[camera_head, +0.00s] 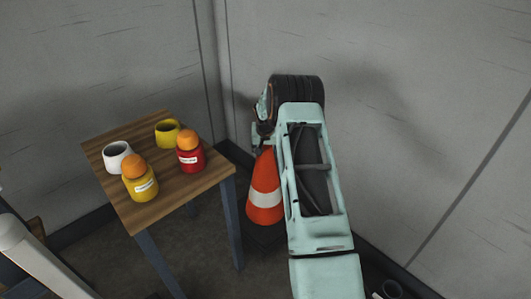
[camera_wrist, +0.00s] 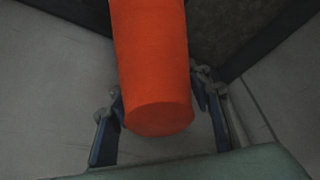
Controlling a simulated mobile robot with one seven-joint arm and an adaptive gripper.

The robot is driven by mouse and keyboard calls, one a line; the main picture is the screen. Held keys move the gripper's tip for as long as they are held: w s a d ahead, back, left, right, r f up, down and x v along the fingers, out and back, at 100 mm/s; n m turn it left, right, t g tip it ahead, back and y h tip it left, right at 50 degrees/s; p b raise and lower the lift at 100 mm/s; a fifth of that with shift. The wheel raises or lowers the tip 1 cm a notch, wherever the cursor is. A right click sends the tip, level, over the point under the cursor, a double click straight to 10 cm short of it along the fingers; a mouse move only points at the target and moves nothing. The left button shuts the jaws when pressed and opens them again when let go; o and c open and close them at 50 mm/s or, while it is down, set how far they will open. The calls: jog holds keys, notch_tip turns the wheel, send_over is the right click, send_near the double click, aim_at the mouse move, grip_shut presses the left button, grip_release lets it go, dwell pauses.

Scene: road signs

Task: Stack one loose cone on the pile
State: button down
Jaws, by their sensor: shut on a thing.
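An orange cone (camera_head: 265,190) with a white band stands in the corner beside the wooden table, seemingly upright. Its tip is hidden by my gripper (camera_head: 260,140), and its right side is hidden by my arm. In the wrist view the plain orange upper part of a cone (camera_wrist: 152,60) fills the middle, its blunt tip facing my palm. My gripper (camera_wrist: 158,92) is shut on it, with one finger on each side. The cone's lower part lies outside the wrist view. I cannot tell a separate pile from a loose cone here.
A wooden table (camera_head: 150,205) stands close on the left. It bears a white mug (camera_head: 116,157), a yellow mug (camera_head: 167,132), a yellow jar (camera_head: 141,188) and a red jar (camera_head: 190,158), both with orange lids. Grey walls (camera_head: 420,100) close in behind and right.

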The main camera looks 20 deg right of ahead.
aim_at(265, 148)
jog(key=shift+w, duration=0.1)
jog(key=c, duration=1)
grip_release()
jog(key=shift+o, duration=0.2)
jog(key=shift+s+f, duration=0.2)
jog(key=shift+s, duration=0.05)
jog(key=v, duration=1.2)
jog(key=shift+w+r, duration=0.2)
